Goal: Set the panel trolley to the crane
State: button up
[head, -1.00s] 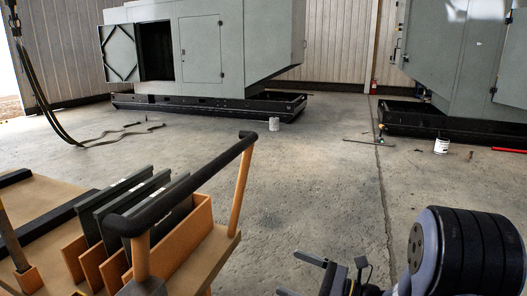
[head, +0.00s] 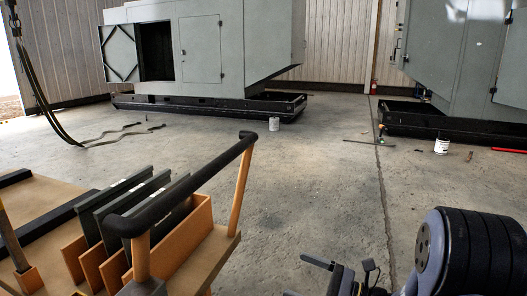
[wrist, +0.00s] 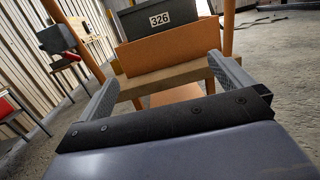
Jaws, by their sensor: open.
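The panel trolley (head: 228,247) stands at the lower left of the head view, with a tan deck, orange slot boards and a black push bar (head: 185,188) on orange posts. Several grey panels stand upright in its slots. In the wrist view, a grey panel (wrist: 140,22) labelled 326 stands behind an orange board (wrist: 170,48), between the posts. My gripper (wrist: 163,68) is open, its fingers spread toward the trolley's end, with nothing visibly held. In the head view it is at the bottom, right of the trolley. No crane body shows; dark slings (head: 45,105) hang at the far left.
A grey enclosure (head: 205,50) with an open door stands on a black base at the back. Another enclosure (head: 455,60) stands at right. White buckets (head: 441,146) and small tools lie near them. The middle concrete floor is mostly clear.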

aim_at(40, 210)
jog(key=k+j+z, duration=0.15)
jog(key=j+z, duration=0.15)
jog(key=z, duration=0.15)
jog(key=k+j+z, duration=0.15)
jog(key=z, duration=0.3)
jog(key=k+j+z, duration=0.25)
jog(key=z, duration=0.2)
jog(key=k+z, duration=0.25)
jog(key=z, duration=0.2)
jog(key=k+j+z, duration=0.1)
jog(key=z, duration=0.25)
jog(key=k+j+z, duration=0.1)
jog(key=z, duration=0.2)
jog(key=k+j+z, duration=0.1)
jog(key=k+z, duration=0.35)
jog(key=z, duration=0.2)
jog(key=k+z, duration=0.35)
jog(key=k, duration=0.65)
jog(key=u, duration=0.1)
jog(key=i+l, duration=0.05)
